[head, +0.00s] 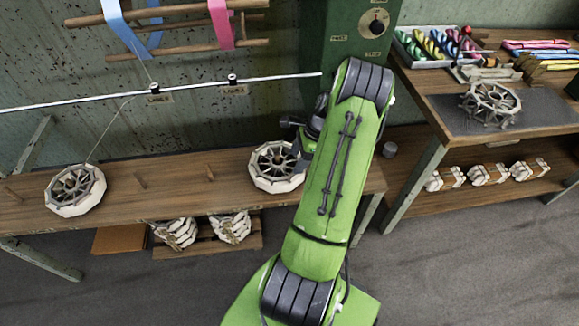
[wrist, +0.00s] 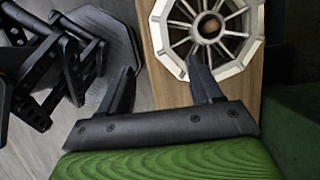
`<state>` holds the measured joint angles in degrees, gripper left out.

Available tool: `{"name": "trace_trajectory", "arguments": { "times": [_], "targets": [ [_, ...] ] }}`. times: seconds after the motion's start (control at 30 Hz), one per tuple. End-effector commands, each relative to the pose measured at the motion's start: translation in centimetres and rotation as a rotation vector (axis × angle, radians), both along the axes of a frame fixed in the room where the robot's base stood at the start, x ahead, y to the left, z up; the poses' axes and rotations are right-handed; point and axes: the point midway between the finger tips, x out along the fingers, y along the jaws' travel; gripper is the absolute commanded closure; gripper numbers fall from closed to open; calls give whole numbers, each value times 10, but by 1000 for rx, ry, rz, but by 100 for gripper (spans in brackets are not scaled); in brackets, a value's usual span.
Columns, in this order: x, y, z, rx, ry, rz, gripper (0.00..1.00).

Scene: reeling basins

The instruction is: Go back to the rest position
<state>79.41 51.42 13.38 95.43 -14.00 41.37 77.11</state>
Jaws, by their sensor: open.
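My gripper (wrist: 160,82) is open, its two black fingers apart with nothing between them in the wrist view. A pale many-sided reel with dark spokes (wrist: 205,62) lies flat on the wooden bench just beyond the right finger. The same reel (head: 262,178) shows in the head view at the right end of the bench, partly hidden by my green arm. In the head view my arm rises in front of the bench and hides most of the gripper.
Another reel (head: 75,190) sits at the left end of the long bench (head: 185,183). A green cabinet with a dial (head: 374,27) stands behind my arm. A right table (head: 425,88) holds a spoked reel (head: 490,101) and a tray of coloured skeins (head: 398,48). Open floor (head: 470,260) lies front right.

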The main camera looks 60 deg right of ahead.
Motion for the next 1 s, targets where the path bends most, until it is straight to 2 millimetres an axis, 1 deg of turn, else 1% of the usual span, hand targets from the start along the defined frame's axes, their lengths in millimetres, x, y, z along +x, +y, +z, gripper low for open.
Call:
{"name": "trace_trajectory", "arguments": {
  "times": [0.03, 0.1, 0.47, 0.53, 0.57, 0.67, 0.7, 0.73, 0.77, 0.8, 0.87, 0.9, 0.97, 1.0],
  "targets": [
    [-2, -2, 7, -1, -1, 0, 35],
    [-3, -2, 11, 1, -1, 0, 35],
    [-3, -2, 11, 0, 0, 4, 35],
    [4, 3, 23, -23, 0, 49, 35],
    [10, 8, 33, -44, 1, 94, 35],
    [40, 45, 89, -160, 1, 346, 35],
    [51, 66, 115, -218, -1, 476, 35],
    [59, 84, 135, -263, -4, 576, 35],
    [64, 102, 154, -307, -9, 674, 35],
    [68, 126, 178, -361, -16, 799, 35],
    [70, 164, 211, -447, -35, 988, 35],
    [67, 189, 231, -503, -49, 1108, 35],
    [59, 226, 258, -585, -79, 1289, 35],
    [50, 248, 274, -640, -102, 1405, 35]
  ]
}}
